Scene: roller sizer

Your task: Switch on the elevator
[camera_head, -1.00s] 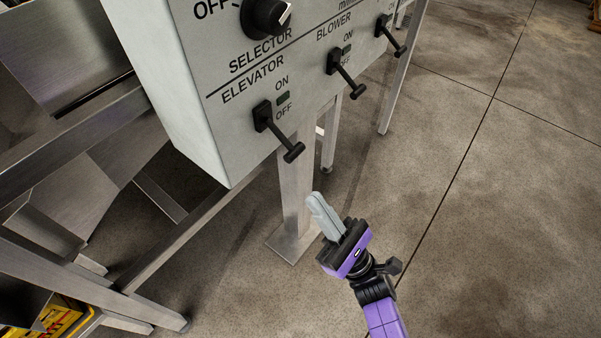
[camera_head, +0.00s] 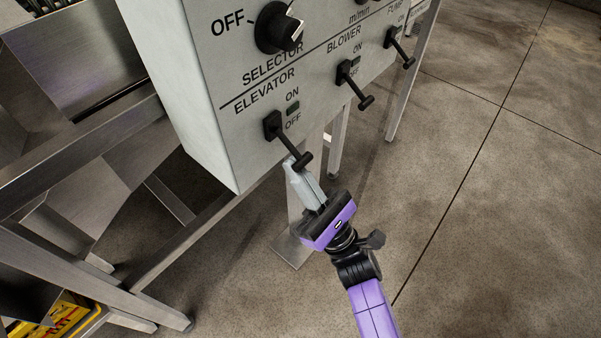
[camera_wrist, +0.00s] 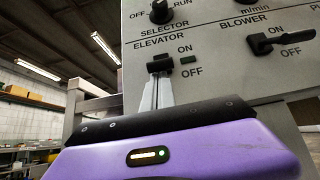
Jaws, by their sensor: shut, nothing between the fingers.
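The elevator switch (camera_head: 287,140) is a black lever on the grey control panel, under the ELEVATOR label, with ON above and OFF below. Its lever slants down and out toward OFF. The small indicator (camera_head: 293,107) beside it looks dark green and unlit. My gripper (camera_head: 291,164) is shut and empty, with its grey fingertips just below the lever's end; I cannot tell whether they touch. In the wrist view the fingers (camera_wrist: 156,92) point up at the elevator switch (camera_wrist: 159,64) and partly hide its lever.
The blower switch (camera_head: 354,84) and pump switch (camera_head: 399,46) stick out to the right on the same panel. The selector knob (camera_head: 278,27) sits above. A metal frame (camera_head: 80,145) stands at left. Concrete floor (camera_head: 470,230) is open at right.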

